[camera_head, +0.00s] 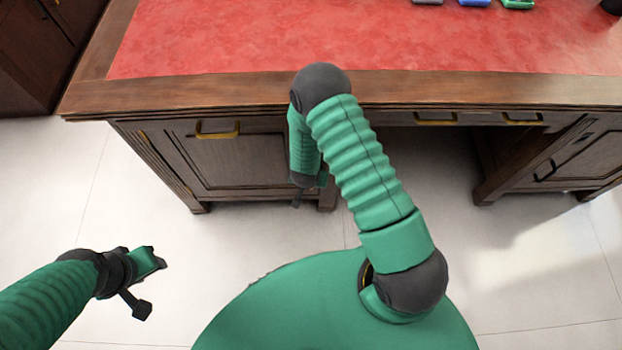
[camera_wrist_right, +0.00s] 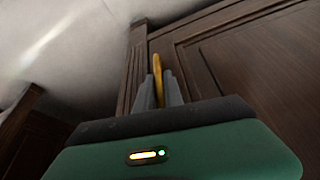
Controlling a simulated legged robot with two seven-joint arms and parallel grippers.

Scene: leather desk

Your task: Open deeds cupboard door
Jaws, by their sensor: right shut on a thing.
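The cupboard door (camera_head: 238,162) is the dark panelled front of the desk's left pedestal. It looks shut, flush with its frame. In the right wrist view the door's panel (camera_wrist_right: 245,60) fills the right side. My right gripper (camera_head: 298,198) is low in front of the door's right edge. In the right wrist view its two grey fingers (camera_wrist_right: 164,88) are shut on an upright brass handle (camera_wrist_right: 158,75). That handle is hidden behind my arm in the head view. My left gripper (camera_head: 152,287) is open and empty over the floor at the left, away from the desk.
A brass drawer pull (camera_head: 217,130) sits above the door. The right pedestal (camera_head: 570,160) stands across the kneehole. The pale floor (camera_head: 150,215) in front of the door is clear.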

